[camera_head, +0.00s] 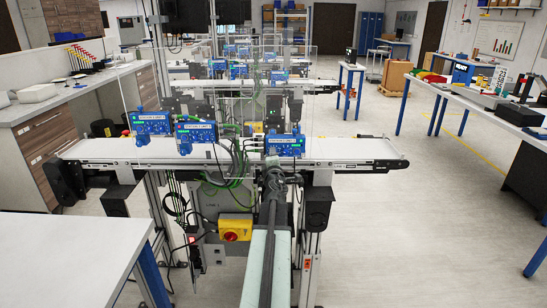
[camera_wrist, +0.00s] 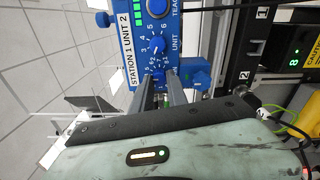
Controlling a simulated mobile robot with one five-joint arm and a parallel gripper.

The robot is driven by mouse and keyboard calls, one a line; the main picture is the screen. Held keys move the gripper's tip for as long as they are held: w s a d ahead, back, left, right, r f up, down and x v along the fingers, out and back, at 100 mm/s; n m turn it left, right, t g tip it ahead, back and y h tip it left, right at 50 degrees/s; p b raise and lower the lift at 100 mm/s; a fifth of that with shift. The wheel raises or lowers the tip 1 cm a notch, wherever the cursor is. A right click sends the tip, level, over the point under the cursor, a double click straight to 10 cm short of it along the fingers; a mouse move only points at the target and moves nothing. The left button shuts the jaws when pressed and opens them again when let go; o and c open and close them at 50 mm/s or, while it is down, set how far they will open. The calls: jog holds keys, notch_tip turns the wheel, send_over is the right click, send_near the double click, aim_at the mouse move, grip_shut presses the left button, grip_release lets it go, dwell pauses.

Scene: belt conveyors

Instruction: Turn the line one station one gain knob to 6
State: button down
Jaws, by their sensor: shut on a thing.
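A blue station unit (camera_wrist: 135,42) marked "STATION 1 UNIT 2" stands sideways at the top of the wrist view. It carries a white-marked dial knob (camera_wrist: 157,45) in a ring of numbers, with the word "UNIT" beside it. My gripper (camera_wrist: 161,80) reaches up from below, its two grey fingers closed around a knob just below that dial. The fingers hide most of this held knob, and I cannot read its setting. In the head view my gripper (camera_head: 272,172) is at the front of the conveyor, by the right-hand blue unit (camera_head: 285,144).
Two more blue units (camera_head: 151,124) (camera_head: 197,133) stand to the left on the white belt conveyor (camera_head: 345,149). A yellow box with a red switch (camera_head: 233,231) hangs below it. A white table (camera_head: 65,255) is at front left. Open floor lies to the right.

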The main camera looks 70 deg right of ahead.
jog(key=shift+m, duration=0.9)
jog(key=c, duration=1.3)
grip_release()
jog(key=shift+s, duration=0.1)
jog(key=v, duration=0.7)
jog(key=shift+a, duration=0.4)
